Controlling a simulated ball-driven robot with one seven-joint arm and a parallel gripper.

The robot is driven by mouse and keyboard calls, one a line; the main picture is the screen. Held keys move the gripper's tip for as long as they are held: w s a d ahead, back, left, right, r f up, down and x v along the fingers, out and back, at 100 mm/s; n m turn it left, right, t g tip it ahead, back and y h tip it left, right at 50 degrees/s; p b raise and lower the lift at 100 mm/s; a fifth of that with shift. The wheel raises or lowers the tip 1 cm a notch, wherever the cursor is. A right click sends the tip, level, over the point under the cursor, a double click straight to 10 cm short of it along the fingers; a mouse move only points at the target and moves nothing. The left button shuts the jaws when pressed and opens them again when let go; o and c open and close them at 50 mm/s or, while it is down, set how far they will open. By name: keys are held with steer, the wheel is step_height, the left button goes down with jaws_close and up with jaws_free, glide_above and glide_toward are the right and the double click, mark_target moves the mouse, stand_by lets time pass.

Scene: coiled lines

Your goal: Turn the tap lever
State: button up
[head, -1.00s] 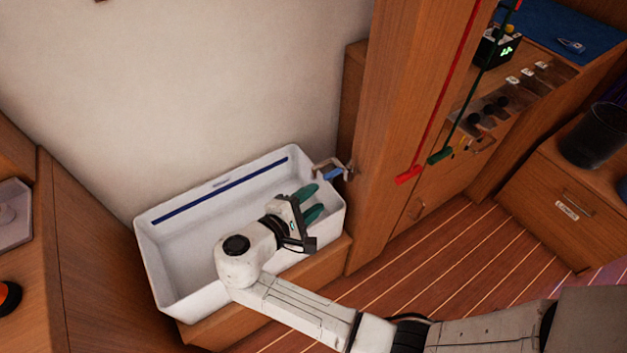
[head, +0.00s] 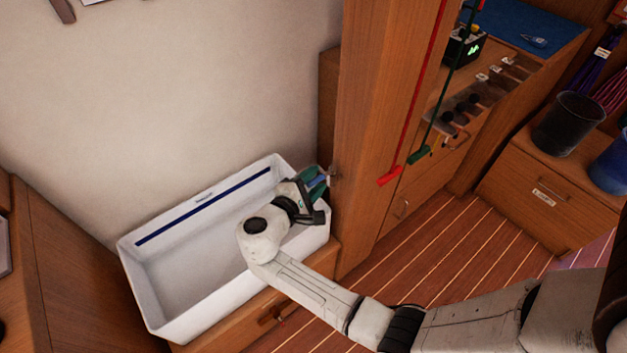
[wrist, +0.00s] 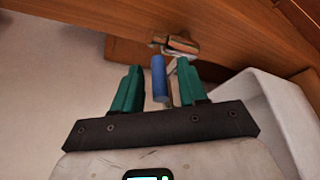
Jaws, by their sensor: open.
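The tap lever (wrist: 159,77) has a blue grip and sits between my gripper's two green fingers in the wrist view, apart from the left finger and nearer the right one. Contact with either finger cannot be told. The metal tap body (wrist: 180,46) is fixed to the wooden post behind it. My gripper (wrist: 158,88) is open around the lever. In the head view my gripper (head: 318,182) is at the right end of the white basin, beside the post, and its fingers mostly hide the tap.
The white basin (head: 145,285) with a blue stripe lies below my arm. The wooden post (head: 378,130) stands close to my gripper's right. Red (head: 388,176) and green (head: 420,154) hanging handles are farther right. Striped floor (head: 420,240) is clear.

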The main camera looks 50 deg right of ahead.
steer(key=shift+d, duration=0.1)
jaws_close()
stand_by(0.3)
